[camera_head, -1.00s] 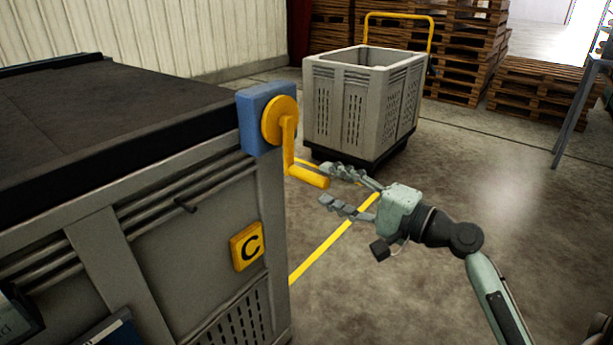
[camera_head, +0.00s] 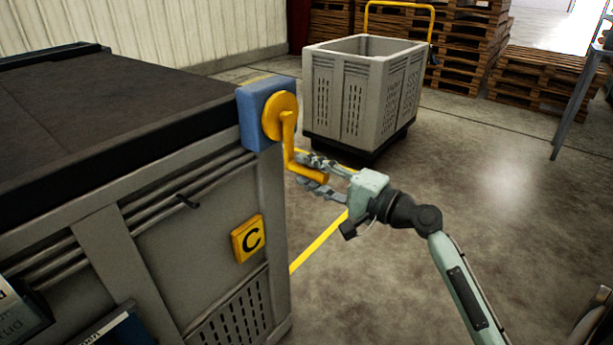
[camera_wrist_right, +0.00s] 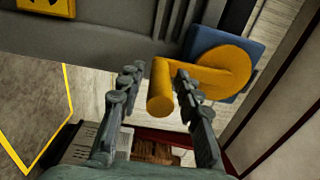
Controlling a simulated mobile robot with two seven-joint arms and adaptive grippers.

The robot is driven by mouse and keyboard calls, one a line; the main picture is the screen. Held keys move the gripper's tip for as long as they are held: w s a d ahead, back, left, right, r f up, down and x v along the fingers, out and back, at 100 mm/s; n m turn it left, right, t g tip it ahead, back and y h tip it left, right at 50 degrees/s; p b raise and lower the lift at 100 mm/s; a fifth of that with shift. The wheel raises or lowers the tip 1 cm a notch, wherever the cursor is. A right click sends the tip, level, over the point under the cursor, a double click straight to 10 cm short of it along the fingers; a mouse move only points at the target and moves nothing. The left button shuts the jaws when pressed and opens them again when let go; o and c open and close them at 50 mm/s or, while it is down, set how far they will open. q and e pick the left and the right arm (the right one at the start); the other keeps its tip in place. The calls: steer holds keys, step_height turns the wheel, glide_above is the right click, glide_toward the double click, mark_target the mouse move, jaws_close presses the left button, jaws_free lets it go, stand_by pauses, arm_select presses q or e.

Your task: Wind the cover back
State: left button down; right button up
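A black cover (camera_head: 100,105) lies over the top of the large grey crate (camera_head: 165,250) at the left. A yellow crank (camera_head: 288,135) sits on a blue housing (camera_head: 256,112) at the crate's near right corner, its handle at the lower end. My right gripper (camera_head: 308,176) is at the crank handle, its fingers on either side of it. In the right wrist view the handle (camera_wrist_right: 161,90) stands between the open fingers, with a gap at the left finger; contact on the right finger is unclear. My left gripper is not in view.
A grey slatted crate (camera_head: 365,95) on a dark wheeled base with a yellow push bar stands behind. Stacked wooden pallets (camera_head: 545,85) are at the back right.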

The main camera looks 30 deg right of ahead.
jaws_close()
steer(key=s+a+r+p, duration=0.3)
steer(key=a+r, duration=0.6)
steer(key=r, duration=0.1)
steer(key=shift+s+r+p, duration=0.15)
steer(key=shift+s+p, duration=0.15)
steer(key=shift+s, duration=0.1)
stand_by(0.5)
steer(key=shift+a, duration=0.1)
steer(key=w+d+r, duration=0.4)
steer(key=d+r, duration=0.5)
steer(key=shift+d+r, duration=0.2)
steer(key=shift+r, duration=0.15)
stand_by(0.8)
